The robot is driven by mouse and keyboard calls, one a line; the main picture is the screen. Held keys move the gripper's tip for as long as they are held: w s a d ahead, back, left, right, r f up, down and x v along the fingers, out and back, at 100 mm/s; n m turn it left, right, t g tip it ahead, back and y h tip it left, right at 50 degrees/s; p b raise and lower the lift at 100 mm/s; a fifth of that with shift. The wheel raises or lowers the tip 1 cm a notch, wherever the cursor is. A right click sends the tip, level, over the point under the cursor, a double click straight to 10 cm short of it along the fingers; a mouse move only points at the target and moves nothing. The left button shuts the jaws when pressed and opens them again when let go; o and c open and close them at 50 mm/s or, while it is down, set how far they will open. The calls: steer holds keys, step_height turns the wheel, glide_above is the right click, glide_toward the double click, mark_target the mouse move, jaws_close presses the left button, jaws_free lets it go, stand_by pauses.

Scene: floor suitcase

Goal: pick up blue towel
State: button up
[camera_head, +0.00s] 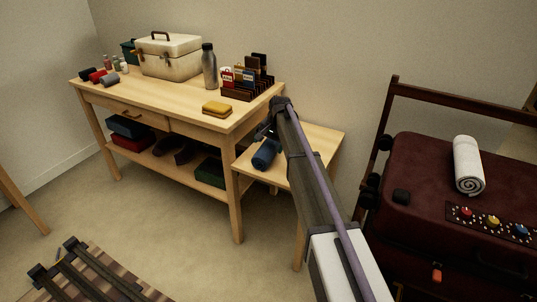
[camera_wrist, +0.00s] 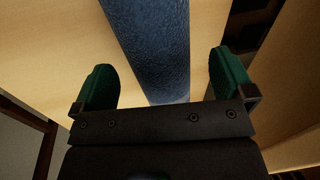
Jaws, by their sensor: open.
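The blue towel (camera_head: 267,154) is a rolled cylinder lying on the small light-wood side table (camera_head: 318,146). In the wrist view the towel (camera_wrist: 151,45) runs from the top edge down between my two green-padded fingers. My gripper (camera_wrist: 164,78) is open, with a finger on each side of the towel and a visible gap on both sides. I cannot tell the exact height of the fingers over the table. In the head view my arm covers part of the side table, and the gripper's fingers are hard to make out beside the towel.
The taller workbench (camera_head: 180,108) stands directly left of the side table, holding a yellow sponge-like block (camera_head: 216,109), a bottle (camera_head: 209,66) and a card rack (camera_head: 246,80). A dark red suitcase (camera_head: 420,170) with a white rolled towel (camera_head: 468,165) stands at right.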

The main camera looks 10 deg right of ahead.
steer(key=b+x, duration=0.3)
steer(key=x, duration=0.1)
steer(key=shift+f, duration=0.4)
steer(key=shift+r, duration=0.25)
steer(key=c, duration=0.8)
step_height(320, 180, up, 10)
steer(key=p, duration=1)
steer(key=shift+r, duration=0.15)
steer(key=shift+c, duration=0.2)
